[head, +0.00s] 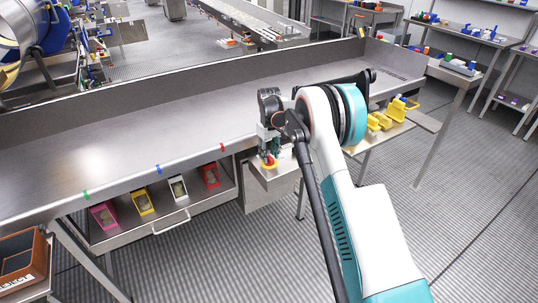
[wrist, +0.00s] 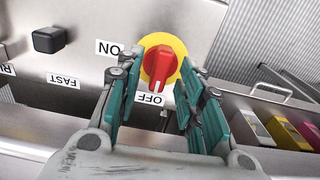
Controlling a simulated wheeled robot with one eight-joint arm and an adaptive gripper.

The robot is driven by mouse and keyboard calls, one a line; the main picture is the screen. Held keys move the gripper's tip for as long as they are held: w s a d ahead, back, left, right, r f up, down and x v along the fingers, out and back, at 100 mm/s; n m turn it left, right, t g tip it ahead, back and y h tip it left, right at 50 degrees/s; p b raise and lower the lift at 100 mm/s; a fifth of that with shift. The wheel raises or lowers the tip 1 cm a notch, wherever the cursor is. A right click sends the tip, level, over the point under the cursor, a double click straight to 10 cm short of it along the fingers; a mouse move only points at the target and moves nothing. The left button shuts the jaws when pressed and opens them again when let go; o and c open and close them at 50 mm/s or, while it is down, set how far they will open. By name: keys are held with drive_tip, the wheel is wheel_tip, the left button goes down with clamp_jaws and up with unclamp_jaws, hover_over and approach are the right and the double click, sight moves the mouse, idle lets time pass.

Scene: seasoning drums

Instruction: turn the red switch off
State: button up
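The red switch (wrist: 160,66) is a knob on a round yellow plate (wrist: 181,50), on a grey metal panel. Its long grip stands nearly upright in the wrist view, with a pale mark at its lower end beside the OFF label (wrist: 150,98). The ON label (wrist: 108,48) is to the left. My gripper (wrist: 158,78) is open, with one teal-padded finger on each side of the knob and visible gaps to it. In the head view my gripper (head: 269,147) points down just above the red switch (head: 268,160), which it partly hides.
A black square knob (wrist: 49,39) and a FAST label (wrist: 62,80) are on the same panel. A long metal trough (head: 150,130) runs beside it. Coloured boxes (head: 178,188) stand on a shelf under the trough. Yellow bins (head: 380,120) are to the right.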

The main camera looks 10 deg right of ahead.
sight(269, 156)
wheel_tip(269, 156, up, 11)
drive_tip(key=shift+r, duration=0.2)
idle(0.3)
drive_tip(key=s+r+m+t, duration=0.2)
drive_tip(key=s+r+t, duration=0.1)
drive_tip(key=s+r, duration=1.7)
drive_tip(key=s+f+m+t, duration=0.1)
drive_tip(key=s+f+t, duration=0.1)
drive_tip(key=s, duration=1.1)
drive_tip(key=s+f+t, duration=0.2)
drive_tip(key=s+f, duration=0.2)
drive_tip(key=s, duration=1)
drive_tip(key=shift+s+f+m, duration=0.2)
drive_tip(key=shift+f+m, duration=0.05)
drive_tip(key=shift+m, duration=0.15)
